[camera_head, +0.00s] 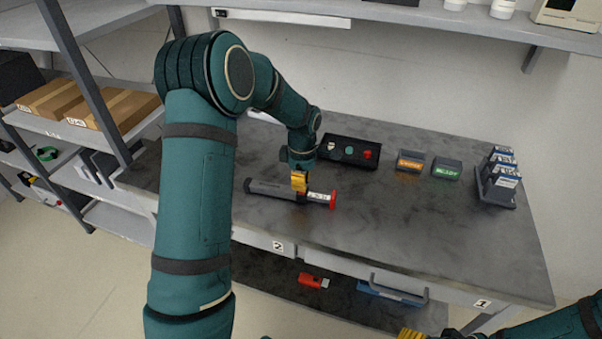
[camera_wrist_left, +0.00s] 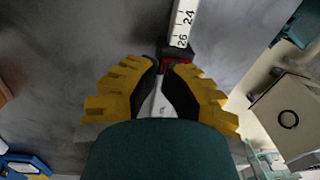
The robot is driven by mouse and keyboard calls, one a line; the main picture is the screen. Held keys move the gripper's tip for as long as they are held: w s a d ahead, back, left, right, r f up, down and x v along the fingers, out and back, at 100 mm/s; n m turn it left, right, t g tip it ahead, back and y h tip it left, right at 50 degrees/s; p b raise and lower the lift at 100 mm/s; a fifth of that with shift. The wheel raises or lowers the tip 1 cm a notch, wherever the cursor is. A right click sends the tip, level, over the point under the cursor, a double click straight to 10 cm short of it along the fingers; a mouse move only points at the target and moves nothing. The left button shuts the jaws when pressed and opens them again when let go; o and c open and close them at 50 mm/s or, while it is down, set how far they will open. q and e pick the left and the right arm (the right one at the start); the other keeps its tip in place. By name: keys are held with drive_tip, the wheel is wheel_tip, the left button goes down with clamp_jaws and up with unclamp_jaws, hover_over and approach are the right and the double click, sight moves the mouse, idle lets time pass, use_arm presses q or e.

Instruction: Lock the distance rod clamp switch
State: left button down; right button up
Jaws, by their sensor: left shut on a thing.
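The distance rod (camera_head: 275,190) lies across the workbench, with a dark grey tube at left, a short white scale and a red end cap (camera_head: 333,200) at right. My left gripper (camera_head: 300,182) is on it from above, where tube and scale meet. In the left wrist view my yellow-and-black fingers (camera_wrist_left: 166,66) close at the lower end of the white scale (camera_wrist_left: 183,22), by a black and red part (camera_wrist_left: 180,58). The clamp switch is mostly hidden by the fingers, and its position cannot be read. My right gripper (camera_head: 410,334) shows only its yellow tip at the bottom edge.
A black box with colored buttons (camera_head: 347,152) stands behind the rod. Orange (camera_head: 410,163) and green (camera_head: 446,170) labelled blocks and a rack of several blue-white items (camera_head: 498,178) are at right. The bench (camera_head: 420,230) is clear in front. A red object (camera_head: 314,281) lies on the lower shelf.

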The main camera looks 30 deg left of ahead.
use_arm(q)
drive_tip(key=shift+f+g+p, duration=0.1)
drive_tip(key=shift+g+p, duration=0.4)
drive_tip(key=shift+f, duration=0.15)
use_arm(e)
drive_tip(key=shift+w+r, duration=0.2)
drive_tip(key=shift+r, duration=0.4)
use_arm(q)
drive_tip(key=shift+s, duration=0.2)
use_arm(e)
drive_tip(key=shift+r, duration=0.1)
use_arm(q)
drive_tip(key=shift+s+d+r, duration=0.2)
drive_tip(key=shift+s+r, duration=0.2)
use_arm(e)
drive_tip(key=shift+w+r, duration=0.1)
drive_tip(key=shift+r, duration=0.05)
drive_tip(key=shift+w, duration=0.1)
